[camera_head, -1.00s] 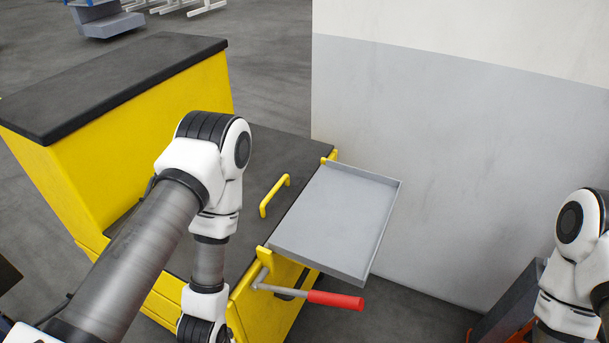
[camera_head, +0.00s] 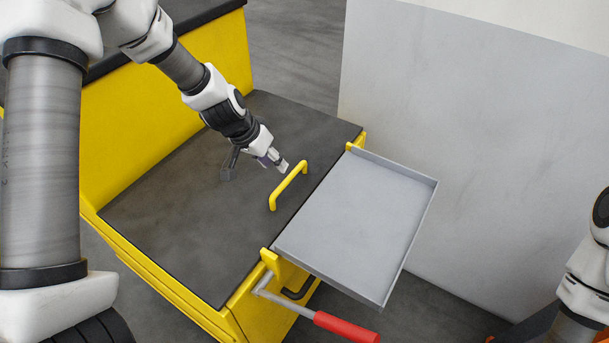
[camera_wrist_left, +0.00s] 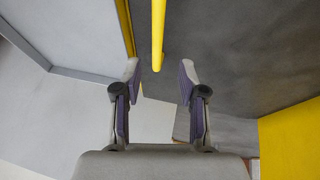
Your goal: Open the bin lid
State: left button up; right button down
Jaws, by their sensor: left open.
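The bin lid (camera_head: 170,215) is a dark grey flat panel on the yellow bin (camera_head: 265,305), and it lies closed. A yellow bar handle (camera_head: 288,186) stands on the lid near its right edge. My left gripper (camera_head: 258,170) is open and empty just left of the handle's far end in the head view. In the left wrist view the yellow handle (camera_wrist_left: 158,35) runs down from the top edge, and its end lies between and just beyond the open fingertips (camera_wrist_left: 160,68). Contact with the handle does not show. My right gripper is out of view.
A grey metal tray (camera_head: 362,222) is fixed along the bin's right side. A crank with a red grip (camera_head: 346,327) sticks out below it. A taller yellow cabinet wall (camera_head: 140,125) rises behind the lid. A grey wall (camera_head: 480,160) stands at the right.

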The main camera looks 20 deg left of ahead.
aim_at(287, 178)
pick_arm(q)
jog(key=b+x, duration=0.5)
jog(key=x, duration=0.1)
jog(key=shift+d+f, duration=0.1)
jog(key=shift+f, duration=0.25)
jog(key=shift+w+d+f, duration=0.2)
jog(key=shift+w+f, duration=0.05)
jog(key=shift+w, duration=0.05)
jog(key=shift+s+r, duration=0.2)
jog(key=shift+s, duration=0.05)
jog(key=shift+c, duration=0.3)
grip_shut()
